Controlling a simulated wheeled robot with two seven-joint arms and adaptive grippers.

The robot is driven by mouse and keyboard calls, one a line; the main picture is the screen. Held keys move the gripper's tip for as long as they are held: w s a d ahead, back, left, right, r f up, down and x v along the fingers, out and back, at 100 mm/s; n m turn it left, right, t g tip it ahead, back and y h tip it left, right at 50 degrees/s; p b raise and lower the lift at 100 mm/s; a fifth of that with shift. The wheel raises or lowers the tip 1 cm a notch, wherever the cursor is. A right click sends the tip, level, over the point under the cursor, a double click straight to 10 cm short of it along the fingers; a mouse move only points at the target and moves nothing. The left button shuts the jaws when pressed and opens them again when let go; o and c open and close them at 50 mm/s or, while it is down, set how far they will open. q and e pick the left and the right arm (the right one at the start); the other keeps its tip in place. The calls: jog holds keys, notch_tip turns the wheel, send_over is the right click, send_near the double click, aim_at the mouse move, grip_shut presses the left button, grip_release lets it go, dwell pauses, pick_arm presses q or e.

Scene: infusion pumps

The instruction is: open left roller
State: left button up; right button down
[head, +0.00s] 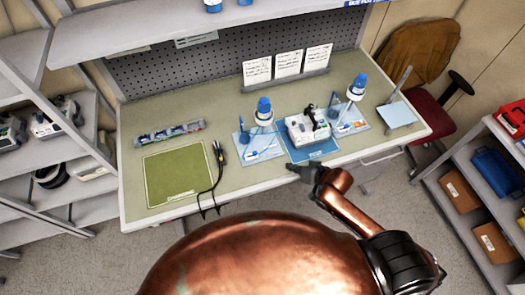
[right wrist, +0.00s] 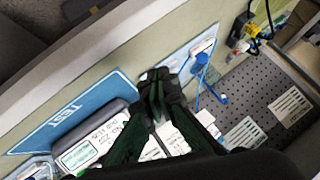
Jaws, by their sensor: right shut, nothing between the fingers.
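A white and grey infusion pump (head: 302,130) with a black part on top stands on a blue mat (head: 318,152) near the table's front edge. The roller itself is too small to make out. My right gripper (head: 296,168) is shut and empty at the front edge of the table, just in front of the blue mat. In the right wrist view, the closed fingers (right wrist: 156,78) reach over the table beside the pump (right wrist: 92,146) and the mat (right wrist: 72,108), and partly hide the pump. My left gripper is not in view.
Light blue trays with bottles and tubing stand left (head: 262,146) and right (head: 350,124) of the pump. A green mat (head: 178,175) and black cable probes (head: 219,155) lie at left. Paper cards (head: 289,64) stand behind.

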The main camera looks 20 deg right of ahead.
aim_at(255, 153)
jog(key=w+a+r+m+y, duration=0.1)
jog(key=w+r+m+y, duration=0.1)
jog(key=w+r, duration=0.2)
notch_tip(255, 153, up, 2)
jog(key=shift+w+r+t+y, duration=0.1)
jog(key=shift+w+t+y, duration=0.2)
jog(key=shift+t+y, duration=0.1)
jog(key=p+x, duration=0.1)
jog(key=x, duration=0.9)
jog(key=shift+r, duration=0.1)
jog(key=shift+a+f+p, duration=0.45)
jog(key=shift+a+f, duration=1)
jog(key=shift+f, duration=0.1)
